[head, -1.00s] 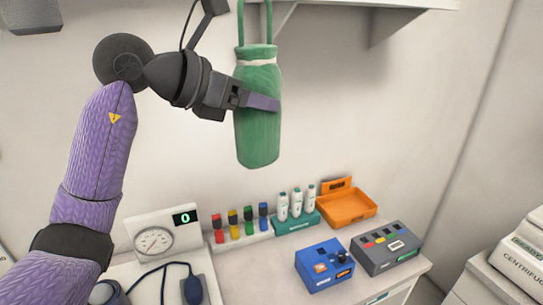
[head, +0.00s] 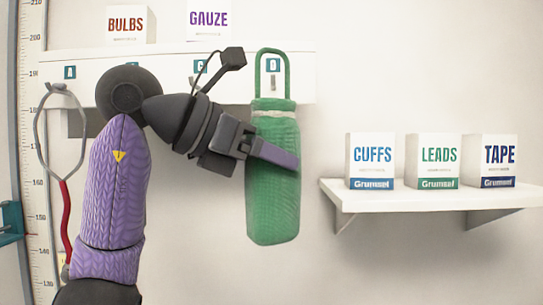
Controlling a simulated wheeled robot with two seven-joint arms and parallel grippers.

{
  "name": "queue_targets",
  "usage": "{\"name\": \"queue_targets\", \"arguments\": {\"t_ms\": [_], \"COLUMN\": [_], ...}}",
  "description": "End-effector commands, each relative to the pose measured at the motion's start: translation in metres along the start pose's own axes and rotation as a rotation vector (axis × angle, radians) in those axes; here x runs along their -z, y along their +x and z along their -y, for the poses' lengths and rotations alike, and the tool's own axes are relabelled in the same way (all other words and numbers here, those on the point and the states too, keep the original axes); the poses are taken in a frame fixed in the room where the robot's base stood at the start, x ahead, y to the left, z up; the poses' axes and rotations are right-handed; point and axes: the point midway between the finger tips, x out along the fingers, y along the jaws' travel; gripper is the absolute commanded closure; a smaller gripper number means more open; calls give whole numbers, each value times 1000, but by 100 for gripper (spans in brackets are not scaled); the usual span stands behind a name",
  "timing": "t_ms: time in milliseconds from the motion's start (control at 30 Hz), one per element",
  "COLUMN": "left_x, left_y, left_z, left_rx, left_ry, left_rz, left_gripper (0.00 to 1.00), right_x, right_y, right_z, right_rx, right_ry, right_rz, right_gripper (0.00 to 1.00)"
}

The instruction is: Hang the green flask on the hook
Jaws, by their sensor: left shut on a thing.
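The green flask (head: 273,205) hangs upright with its loop handle (head: 288,72) on top. My left gripper (head: 272,155) is shut on it, with a purple finger across the front of its upper body. A small metal hook (head: 272,82) under label D (head: 273,65) on the white rail (head: 305,75) shows inside the loop's outline. I cannot tell whether the loop is around the hook or in front of it. My right gripper is not in view.
Boxes marked BULBS (head: 130,25) and GAUZE (head: 208,20) stand above the rail. A shelf (head: 430,194) at right bears CUFFS, LEADS and TAPE boxes. The wall between flask and shelf is bare.

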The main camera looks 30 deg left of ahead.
Motion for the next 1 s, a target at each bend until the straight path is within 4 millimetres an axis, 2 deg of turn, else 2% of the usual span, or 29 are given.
{"name": "queue_targets", "arguments": {"t_ms": [700,1000], "left_x": [-9,-1], "left_y": [28,38], "left_z": [-53,-65], "left_rx": [-1,-3], "left_ry": [-2,0], "left_rz": [0,-1], "left_gripper": [100,100], "right_x": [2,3], "right_y": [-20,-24], "right_z": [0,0], "right_rx": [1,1], "right_ry": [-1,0], "right_rz": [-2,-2], "right_gripper": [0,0]}}
